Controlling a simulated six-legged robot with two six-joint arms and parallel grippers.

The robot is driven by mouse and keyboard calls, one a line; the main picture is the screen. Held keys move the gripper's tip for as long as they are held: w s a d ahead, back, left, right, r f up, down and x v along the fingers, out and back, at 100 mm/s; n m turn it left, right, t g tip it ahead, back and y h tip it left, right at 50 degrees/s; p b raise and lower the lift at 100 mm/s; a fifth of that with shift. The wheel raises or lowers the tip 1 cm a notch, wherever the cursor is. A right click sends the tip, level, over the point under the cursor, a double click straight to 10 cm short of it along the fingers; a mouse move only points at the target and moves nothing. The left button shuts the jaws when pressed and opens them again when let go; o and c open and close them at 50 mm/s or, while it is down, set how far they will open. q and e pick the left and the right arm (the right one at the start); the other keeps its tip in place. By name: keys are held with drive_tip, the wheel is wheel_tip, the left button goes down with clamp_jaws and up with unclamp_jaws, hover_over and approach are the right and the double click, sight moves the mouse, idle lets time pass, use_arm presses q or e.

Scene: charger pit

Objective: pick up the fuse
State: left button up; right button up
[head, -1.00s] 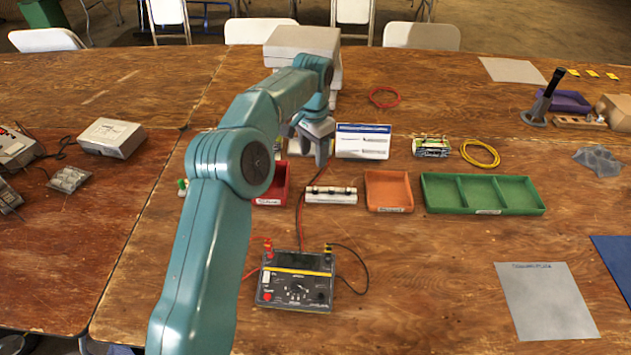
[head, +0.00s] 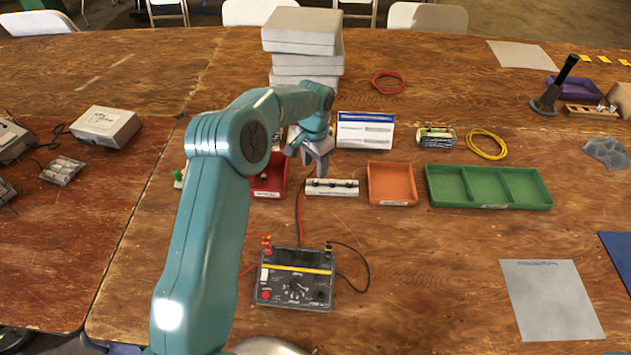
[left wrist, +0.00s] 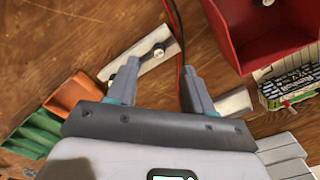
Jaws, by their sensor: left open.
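A white block with dark screw terminals (head: 331,187) lies on the wooden table between a red bin (head: 268,176) and an orange bin (head: 391,183). I cannot make out a separate fuse for certain. My left gripper (head: 309,163) is open and hangs above the table, just behind the block and beside the red bin. In the left wrist view the open fingers (left wrist: 160,76) are empty, with the white block (left wrist: 141,58) below and beyond their tips. The red bin (left wrist: 268,45) shows at upper right there. My right gripper is out of view.
A black multimeter (head: 295,279) with red and black leads sits in front. A green three-part tray (head: 489,170) stands to the right. A white labelled box (head: 364,131) and grey stacked boxes (head: 302,32) are behind. The table right of the meter is mostly clear.

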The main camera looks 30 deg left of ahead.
sight(315, 180)
use_arm(q)
wheel_tip(315, 180, down, 6)
drive_tip(key=shift+r+p, duration=0.25)
drive_tip(key=shift+p, duration=0.3)
drive_tip(key=c, duration=0.9)
